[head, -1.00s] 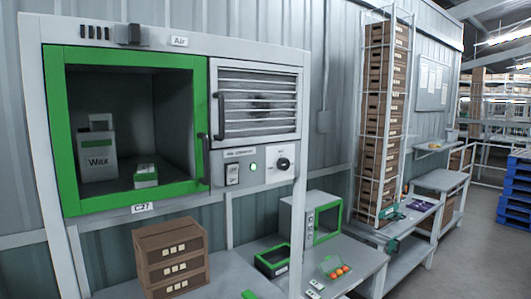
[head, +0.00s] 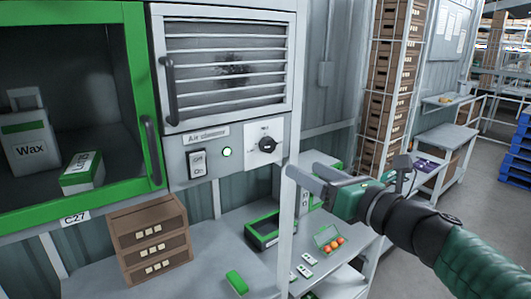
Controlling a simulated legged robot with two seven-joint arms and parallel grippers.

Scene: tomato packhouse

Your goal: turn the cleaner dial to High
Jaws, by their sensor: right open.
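The air cleaner (head: 232,70) is a grey cabinet with a slatted front. Its dial (head: 267,144) is a black round knob on a white plate at the right of the control strip. The dial's small markings are too small to read, so I cannot tell its setting. My right gripper (head: 304,173) comes in from the right, its jaws open and empty, pointing left. In the picture it is just right of and slightly below the dial, apart from it. My left gripper is not in view.
A rocker switch (head: 198,163) and a lit green lamp (head: 227,152) sit left of the dial. A green-framed cabinet (head: 148,90) holds a Wax container (head: 30,146). Brown crates (head: 150,240) and a green-rimmed tray (head: 262,244) stand below.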

